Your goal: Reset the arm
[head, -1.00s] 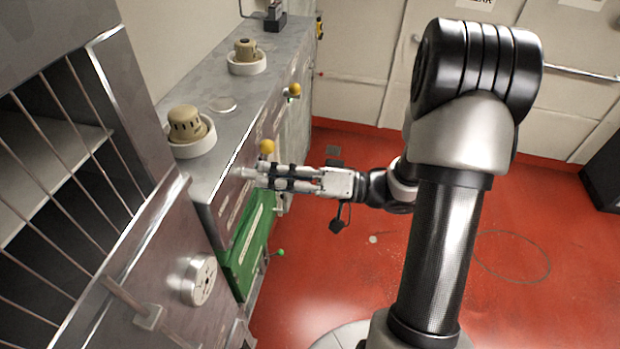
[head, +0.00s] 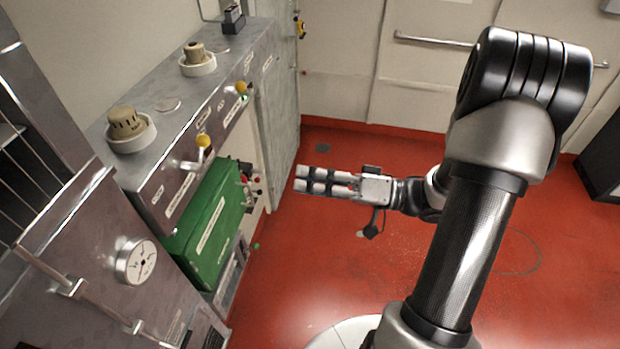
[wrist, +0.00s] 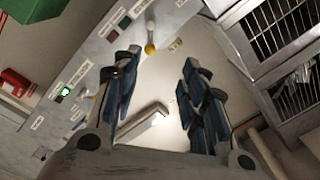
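My gripper (head: 299,179) is held out level over the red floor, to the right of the metal cabinet front and apart from it. It also shows in the wrist view (wrist: 160,62), where its two blue-padded fingers stand apart with nothing between them. The metal cabinet (head: 175,160) carries levers with yellow ball ends; the nearer yellow ball (head: 204,141) is left of and above my fingertips. A yellow ball (wrist: 150,49) also shows between the fingers in the wrist view, farther off.
A green box (head: 208,228) sits in the cabinet front, with small levers at its right side. A round gauge (head: 136,261) is on the near cabinet. A beige knob (head: 128,125) stands on the top. Red floor (head: 330,265) around my gripper is free.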

